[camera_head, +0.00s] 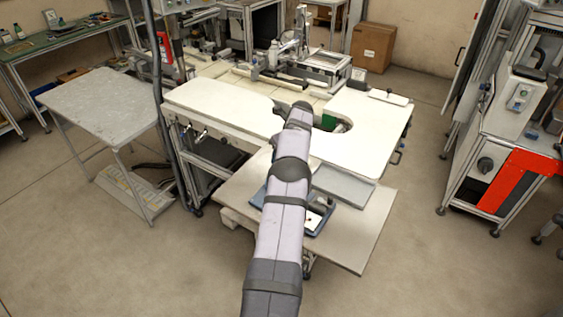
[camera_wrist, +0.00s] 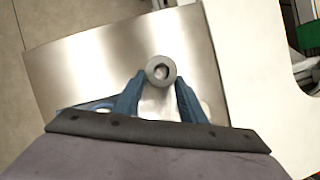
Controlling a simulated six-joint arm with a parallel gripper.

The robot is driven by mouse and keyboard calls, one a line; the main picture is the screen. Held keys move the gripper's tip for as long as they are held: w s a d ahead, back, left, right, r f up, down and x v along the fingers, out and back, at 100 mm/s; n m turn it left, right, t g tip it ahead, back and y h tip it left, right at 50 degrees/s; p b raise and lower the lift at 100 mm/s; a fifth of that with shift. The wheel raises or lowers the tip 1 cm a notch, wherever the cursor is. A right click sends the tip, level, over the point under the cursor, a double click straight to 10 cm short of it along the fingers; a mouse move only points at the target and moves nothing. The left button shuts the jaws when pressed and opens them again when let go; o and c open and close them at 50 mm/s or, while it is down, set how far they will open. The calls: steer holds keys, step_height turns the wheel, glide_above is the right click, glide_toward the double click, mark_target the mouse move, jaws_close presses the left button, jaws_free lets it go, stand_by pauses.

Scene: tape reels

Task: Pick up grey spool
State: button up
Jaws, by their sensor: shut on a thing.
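The grey spool (camera_wrist: 151,69) shows in the wrist view as a small grey ring with a dark centre hole. It sits between the tips of my gripper (camera_wrist: 159,80), whose two blue fingers are shut on it. Below and around it in that view is a shiny metal surface (camera_wrist: 95,62); I cannot tell whether the spool touches it. In the head view my arm hides the gripper and the spool.
A white worktable (camera_head: 225,100) with a cut-out lies beyond my arm. A grey tray (camera_head: 343,185) and a lower light shelf (camera_head: 355,235) are at its near side. A metal side table (camera_head: 100,100) stands at left. A machine with a red panel (camera_head: 515,180) stands at right.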

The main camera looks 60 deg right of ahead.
step_height(320, 180, up, 7)
steer(key=shift+f+p, duration=0.1)
steer(key=shift+p, duration=0.2)
steer(key=shift+r+p, duration=0.45)
steer(key=shift+r, duration=0.25)
steer(key=shift+w+a, duration=0.1)
